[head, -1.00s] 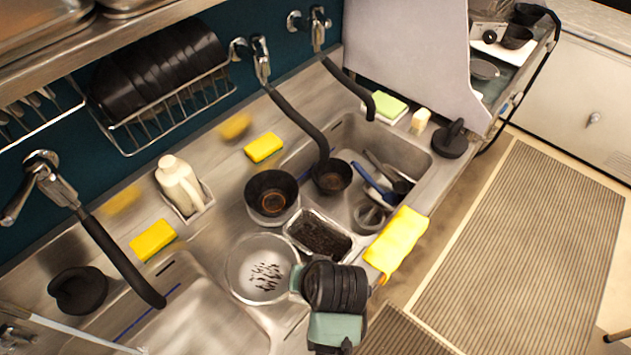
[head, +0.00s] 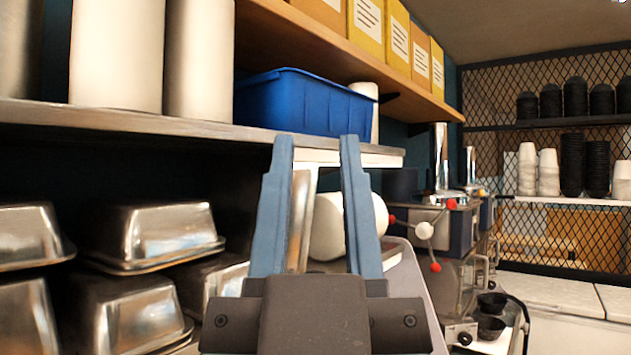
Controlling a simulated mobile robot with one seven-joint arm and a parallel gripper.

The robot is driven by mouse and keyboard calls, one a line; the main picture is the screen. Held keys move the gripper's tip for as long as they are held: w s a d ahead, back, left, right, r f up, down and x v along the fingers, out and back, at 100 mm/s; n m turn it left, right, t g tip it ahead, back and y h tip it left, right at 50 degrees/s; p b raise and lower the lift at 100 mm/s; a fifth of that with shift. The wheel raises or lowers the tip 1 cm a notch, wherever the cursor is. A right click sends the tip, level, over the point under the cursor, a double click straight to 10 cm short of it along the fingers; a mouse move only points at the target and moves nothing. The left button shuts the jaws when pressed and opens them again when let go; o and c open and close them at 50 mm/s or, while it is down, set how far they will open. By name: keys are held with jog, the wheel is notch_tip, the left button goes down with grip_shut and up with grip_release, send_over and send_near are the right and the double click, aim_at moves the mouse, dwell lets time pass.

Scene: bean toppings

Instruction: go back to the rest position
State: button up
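My gripper (head: 317,146) is raised in the centre of the head view, with its two blue-grey fingers pointing up. The fingers stand apart and nothing is held between them. The shelf edge and a white roll (head: 330,227) show behind and through the gap. The sink and its dishes are out of view.
Upside-down steel pans (head: 155,232) are stacked at the left. A blue bin (head: 300,105) sits on the shelf above. Machines with red knobs (head: 450,225) stand at the right. Stacked cups (head: 572,165) stand on the far rack.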

jog(key=shift+s+r, duration=0.1)
notch_tip(320, 180, down, 8)
jog(key=b, duration=0.7)
jog(key=shift+a, duration=0.15)
jog(key=shift+r, duration=0.1)
